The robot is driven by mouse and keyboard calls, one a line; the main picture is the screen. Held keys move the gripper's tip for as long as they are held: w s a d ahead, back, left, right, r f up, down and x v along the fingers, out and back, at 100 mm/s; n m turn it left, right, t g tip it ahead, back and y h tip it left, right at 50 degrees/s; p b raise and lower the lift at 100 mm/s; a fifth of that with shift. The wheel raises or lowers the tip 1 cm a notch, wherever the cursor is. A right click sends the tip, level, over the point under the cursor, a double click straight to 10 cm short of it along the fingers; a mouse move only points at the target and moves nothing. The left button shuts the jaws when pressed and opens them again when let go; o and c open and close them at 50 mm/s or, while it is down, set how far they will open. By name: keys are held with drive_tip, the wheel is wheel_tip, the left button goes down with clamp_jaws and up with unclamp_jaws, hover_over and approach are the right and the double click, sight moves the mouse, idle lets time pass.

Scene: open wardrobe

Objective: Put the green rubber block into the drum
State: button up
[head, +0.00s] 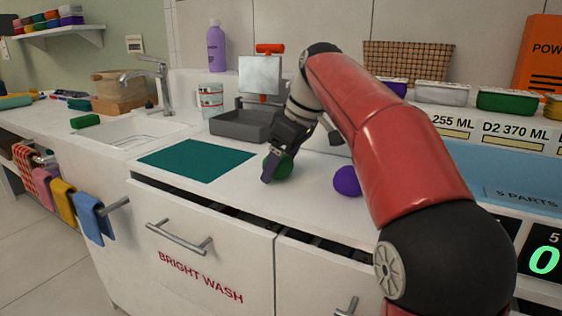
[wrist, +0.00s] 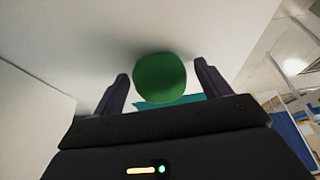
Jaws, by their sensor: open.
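My gripper (head: 272,166) is low over the white counter, right of the teal mat. Its jaws are open around a round green object (head: 283,168). In the wrist view this green object (wrist: 159,79) sits between the two spread fingers, with a visible gap on each side. It looks like a ball rather than a block. A green block-shaped thing (head: 85,120) lies at the left, beside the sink, far from my gripper. I cannot make out a drum in either view.
A purple ball (head: 347,181) lies right of my gripper, close to my red arm. The teal mat (head: 197,160) lies to the left. Drawers below the counter (head: 200,240) are slightly open. Lidded containers (head: 440,93) line the right back.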

sight(290, 158)
drive_tip(key=shift+f+b, duration=0.2)
drive_tip(key=shift+b, duration=0.1)
drive_tip(key=p+v, duration=0.2)
drive_tip(key=v, duration=0.5)
drive_tip(key=shift+w+r, duration=0.1)
drive_tip(key=shift+w, duration=0.05)
drive_tip(key=shift+o, duration=0.4)
drive_tip(key=shift+d+r+p, duration=0.2)
drive_tip(key=shift+r+p, duration=0.15)
drive_tip(key=shift+a, duration=0.2)
drive_tip(key=shift+s+a+f, duration=0.1)
drive_tip(key=shift+s+a, duration=0.15)
drive_tip(key=shift+a, duration=0.05)
drive_tip(key=x, duration=0.2)
drive_tip(key=b+x, duration=0.1)
drive_tip(key=x, duration=0.2)
drive_tip(key=b+x, duration=0.1)
drive_tip(key=x, duration=0.1)
drive_tip(key=shift+w+f, duration=0.15)
drive_tip(key=shift+w, duration=0.15)
